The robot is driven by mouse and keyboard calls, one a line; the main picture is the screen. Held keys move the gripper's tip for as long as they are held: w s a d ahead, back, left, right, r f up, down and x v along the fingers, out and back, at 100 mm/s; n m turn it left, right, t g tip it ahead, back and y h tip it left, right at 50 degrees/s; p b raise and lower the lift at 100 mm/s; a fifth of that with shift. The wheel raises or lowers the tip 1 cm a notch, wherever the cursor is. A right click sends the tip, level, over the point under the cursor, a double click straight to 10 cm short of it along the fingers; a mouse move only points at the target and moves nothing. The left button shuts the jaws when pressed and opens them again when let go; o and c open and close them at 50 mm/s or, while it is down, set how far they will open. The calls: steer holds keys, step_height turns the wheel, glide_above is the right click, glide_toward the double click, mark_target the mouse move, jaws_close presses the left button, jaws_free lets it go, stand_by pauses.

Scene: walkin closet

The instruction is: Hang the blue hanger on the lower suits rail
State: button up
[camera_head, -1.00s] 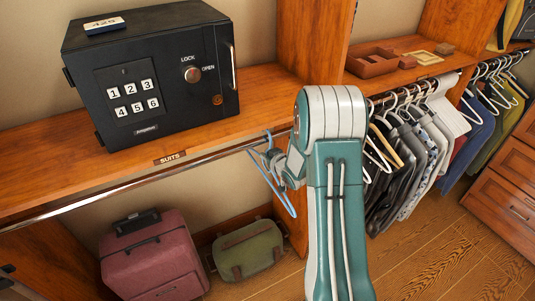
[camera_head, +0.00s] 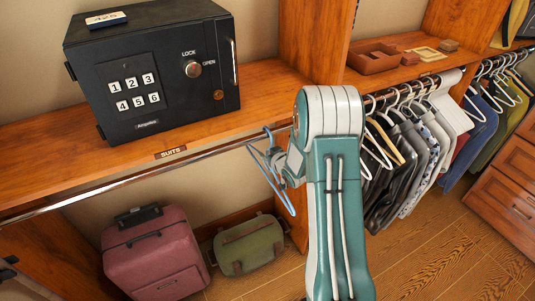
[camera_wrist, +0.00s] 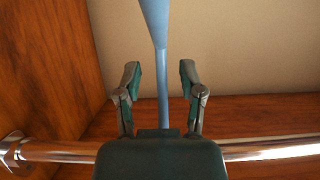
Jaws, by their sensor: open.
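The blue hanger (camera_head: 284,196) is at the bare rail (camera_head: 120,184) under the "SUITS" label (camera_head: 170,152), near the rail's right end. Its hook top (camera_head: 266,130) shows at rail height and seems to go over the rail, but my arm and gripper partly cover the spot. My gripper (camera_head: 273,163) is beside the hanger's upper part. In the wrist view my gripper (camera_wrist: 160,76) is open, with a finger on each side of the hanger's blue stem (camera_wrist: 162,85) and gaps on both sides. The rail (camera_wrist: 270,150) crosses behind the gripper body.
A black safe (camera_head: 150,70) stands on the wooden shelf (camera_head: 60,165) above the rail. A pink suitcase (camera_head: 155,258) and a green bag (camera_head: 248,246) are below. A wooden divider (camera_head: 312,35) separates hanging clothes (camera_head: 400,160) at right. The rail left of the hanger is empty.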

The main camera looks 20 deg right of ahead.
steer(key=v, duration=1.2)
steer(key=s+a+r+g+h, duration=0.2)
steer(key=s+a+r, duration=0.15)
steer(key=r, duration=0.35)
steer(key=s+a+r+g+h, duration=0.1)
steer(key=s+a+r+g, duration=0.2)
steer(key=r, duration=0.4)
steer(key=s+a+r+g+y, duration=0.1)
steer(key=s+a+r, duration=0.1)
steer(key=s+a, duration=0.3)
steer(key=s+a+r+g+y, duration=0.1)
steer(key=s+a+r, duration=0.2)
steer(key=s, duration=1)
steer(key=shift+s+a+r+g+y, duration=0.2)
steer(key=shift+s+a+g+y, duration=0.15)
steer(key=shift+a, duration=0.75)
steer(key=shift+w+d, duration=0.1)
